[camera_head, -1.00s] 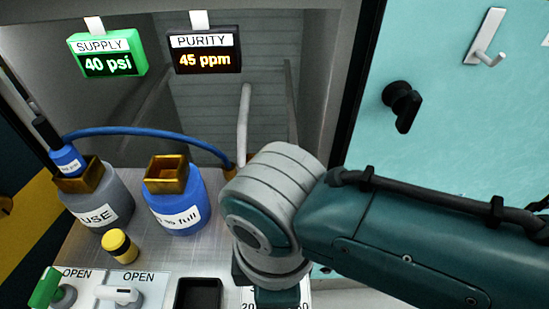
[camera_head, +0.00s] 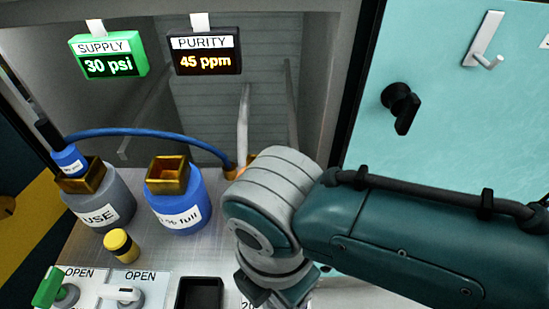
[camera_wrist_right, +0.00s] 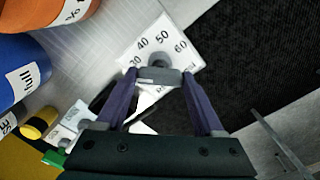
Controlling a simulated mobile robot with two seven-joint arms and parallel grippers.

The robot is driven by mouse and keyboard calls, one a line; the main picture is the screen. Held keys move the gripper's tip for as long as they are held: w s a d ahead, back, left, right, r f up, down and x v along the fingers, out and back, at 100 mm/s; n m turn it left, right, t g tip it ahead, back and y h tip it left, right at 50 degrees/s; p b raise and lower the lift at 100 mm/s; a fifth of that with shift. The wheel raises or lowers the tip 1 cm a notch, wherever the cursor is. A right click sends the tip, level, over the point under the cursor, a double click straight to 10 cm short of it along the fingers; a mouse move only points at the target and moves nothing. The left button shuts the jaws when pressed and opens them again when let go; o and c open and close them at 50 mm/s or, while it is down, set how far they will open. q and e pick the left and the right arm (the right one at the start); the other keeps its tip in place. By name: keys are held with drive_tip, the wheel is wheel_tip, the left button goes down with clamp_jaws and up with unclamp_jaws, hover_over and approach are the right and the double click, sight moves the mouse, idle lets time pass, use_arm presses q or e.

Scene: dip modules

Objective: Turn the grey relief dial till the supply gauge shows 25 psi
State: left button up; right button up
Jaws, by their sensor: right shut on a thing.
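The green supply gauge (camera_head: 108,57) hangs at the upper left in the head view and reads 30 psi. The grey relief dial (camera_wrist_right: 160,77) is in the right wrist view, on a white plate (camera_wrist_right: 165,30) marked 40, 50 and 60. My right gripper (camera_wrist_right: 159,74) is shut on the dial, one finger on each side of its grey bar. In the head view my right arm hides the dial and the fingertips, and only a sliver of its plate shows. My left gripper is in neither view.
A purity gauge (camera_head: 205,51) reads 45 ppm. A grey bottle (camera_head: 102,205) and a blue bottle (camera_head: 180,205) stand left of my arm. A yellow-black knob (camera_head: 121,246), a green valve handle (camera_head: 48,288), a white valve handle (camera_head: 119,294) and a black tray (camera_head: 200,293) are in front.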

drive_tip(key=shift+a, duration=0.1)
idle(0.4)
drive_tip(key=o, duration=1.4)
wheel_tip(320, 180, up, 10)
drive_tip(key=p, duration=0.4)
drive_tip(key=shift+s, duration=0.1)
